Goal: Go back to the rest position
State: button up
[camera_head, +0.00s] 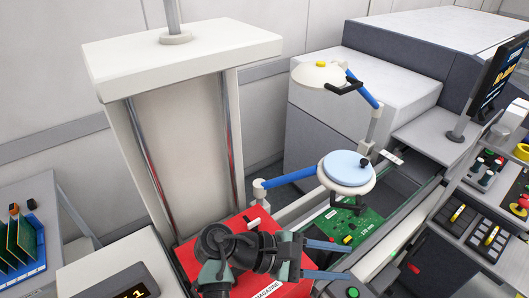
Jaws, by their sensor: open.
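My gripper (350,261) shows at the bottom centre, with its two blue-grey fingers pointing right. The fingers are spread apart with nothing between them, so it is open and empty. My dark arm links lie across a red box (194,259) marked "MAGAZINE" and hide part of it. The fingertips appear just below a green circuit board (341,226) in the picture. I cannot tell how high above the surfaces they are.
A lamp with a pale blue disc (347,166) and blue arms hangs above the board. A white-topped column unit (185,50) stands at the left. A blue rack (28,262) holds boards at the far left. Control panels (455,230) and a monitor (499,78) stand at the right.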

jog(key=w+a+r+m+t+y+b, duration=0.1)
jog(key=w+r+m+t+y+b, duration=0.1)
jog(key=w+r+t, duration=0.3)
jog(key=w+a+r+m+t+y+b, duration=0.2)
jog(key=w+m+t, duration=0.15)
jog(key=w, duration=0.35)
jog(key=a+r+m+t+y+b, duration=0.25)
jog(key=r+t, duration=0.45)
jog(key=r, duration=0.5)
jog(key=s+a+r+m+t+y+b, duration=0.1)
jog(key=s+a+r+t+y, duration=0.1)
jog(key=s+r, duration=0.3)
jog(key=s+a+r+m+t+y, duration=0.1)
jog(key=s+a+r+t+y, duration=0.2)
jog(key=r, duration=0.6)
jog(key=s+a+r+m+t+y+b, duration=0.1)
jog(key=s+a+r+m+t+y, duration=0.1)
jog(key=s+r+t, duration=0.4)
jog(key=shift+s+a+r+b, duration=0.35)
jog(key=shift+s+r, duration=0.45)
jog(key=shift+s, duration=0.15)
jog(key=shift+y, duration=0.25)
